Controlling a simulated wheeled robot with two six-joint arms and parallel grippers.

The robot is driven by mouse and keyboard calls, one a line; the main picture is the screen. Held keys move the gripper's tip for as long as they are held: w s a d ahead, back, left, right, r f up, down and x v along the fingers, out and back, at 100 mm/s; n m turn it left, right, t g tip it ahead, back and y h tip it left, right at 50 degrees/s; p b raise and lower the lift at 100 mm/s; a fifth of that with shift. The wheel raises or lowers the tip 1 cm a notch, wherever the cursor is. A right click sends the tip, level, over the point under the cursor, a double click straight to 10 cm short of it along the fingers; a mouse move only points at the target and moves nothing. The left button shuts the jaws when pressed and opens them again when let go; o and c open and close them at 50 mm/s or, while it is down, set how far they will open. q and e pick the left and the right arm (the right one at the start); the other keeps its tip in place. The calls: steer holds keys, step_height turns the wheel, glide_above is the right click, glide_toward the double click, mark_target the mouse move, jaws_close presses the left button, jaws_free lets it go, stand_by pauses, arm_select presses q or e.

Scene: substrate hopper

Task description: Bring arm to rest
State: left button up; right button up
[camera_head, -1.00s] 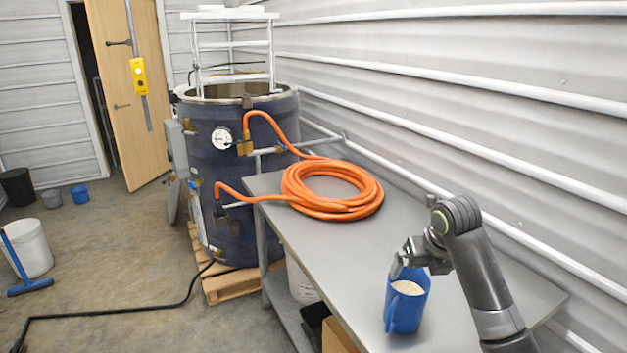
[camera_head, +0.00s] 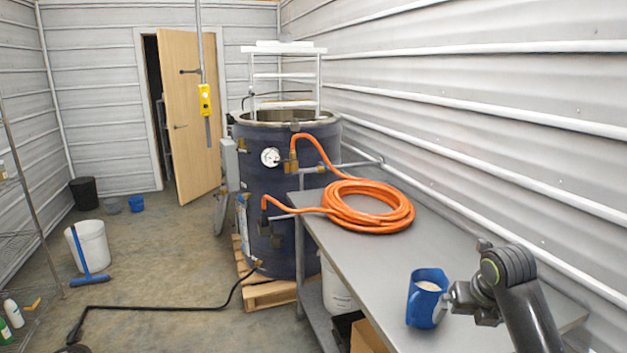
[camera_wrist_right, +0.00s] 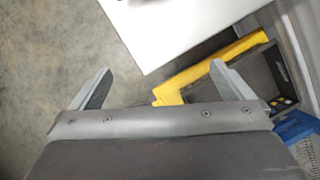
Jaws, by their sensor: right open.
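My right arm comes in at the lower right of the head view. Its gripper (camera_head: 455,298) is just to the right of a blue jug (camera_head: 428,306) with pale contents, which stands upright on the grey table. Whether they touch is not clear. In the right wrist view the two fingers of this gripper (camera_wrist_right: 160,85) are spread wide with nothing between them. My left gripper is not in view.
The metal table (camera_head: 375,262) carries a coiled orange hose (camera_head: 345,212) joined to a dark round vessel (camera_head: 270,195). The corrugated wall (camera_head: 480,110) runs close along the table's right side. Open floor (camera_head: 180,245) lies left, with a white bucket (camera_head: 90,248).

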steer(key=s+a+f+m, duration=0.1)
steer(key=s+f+m, duration=1.4)
steer(key=f+m, duration=0.1)
steer(key=s+f+m+h, duration=0.1)
steer(key=s+f+m, duration=0.2)
steer(key=s+m, duration=1.65)
step_height(320, 180, down, 26)
steer(key=s+d+f+g+b, duration=0.1)
steer(key=s+d+g, duration=0.1)
arm_select(q)
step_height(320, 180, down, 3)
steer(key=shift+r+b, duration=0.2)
steer(key=shift+b, duration=0.55)
arm_select(e)
steer(key=shift+n+g, duration=0.25)
steer(key=shift+g, duration=0.45)
steer(key=s+f, duration=0.4)
steer(key=f, duration=0.1)
steer(key=s+a+f, duration=0.1)
steer(key=s+f, duration=0.9)
steer(key=f, duration=0.1)
steer(key=shift+s+a, duration=0.15)
steer(key=shift+a, duration=0.25)
